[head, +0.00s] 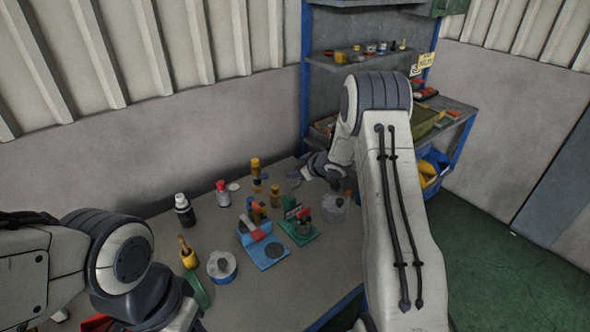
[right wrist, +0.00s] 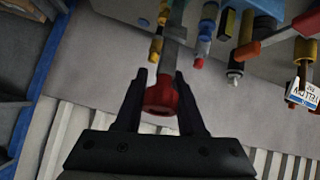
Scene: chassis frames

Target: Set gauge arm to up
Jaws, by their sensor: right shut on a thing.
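My right gripper (right wrist: 160,75) has its two dark fingers on either side of a red, rounded end piece (right wrist: 161,97) on a grey bar (right wrist: 173,50). In the head view the right gripper (head: 297,174) is small and partly shaded, over the far side of the bench. I cannot tell for sure that the red-ended bar is the gauge arm. A blue stand with a red piece (head: 272,250) and a green stand with red parts (head: 299,230) stand on the bench, clear of the gripper. My left arm shows at lower left, but its fingers are out of frame.
On the grey bench (head: 165,235) stand a black bottle (head: 184,212), a red-capped container (head: 222,194), a yellow-handled tool (head: 188,256), a blue-based tin (head: 221,266) and yellow-topped pieces (head: 256,172). Blue-framed shelving (head: 306,75) rises behind.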

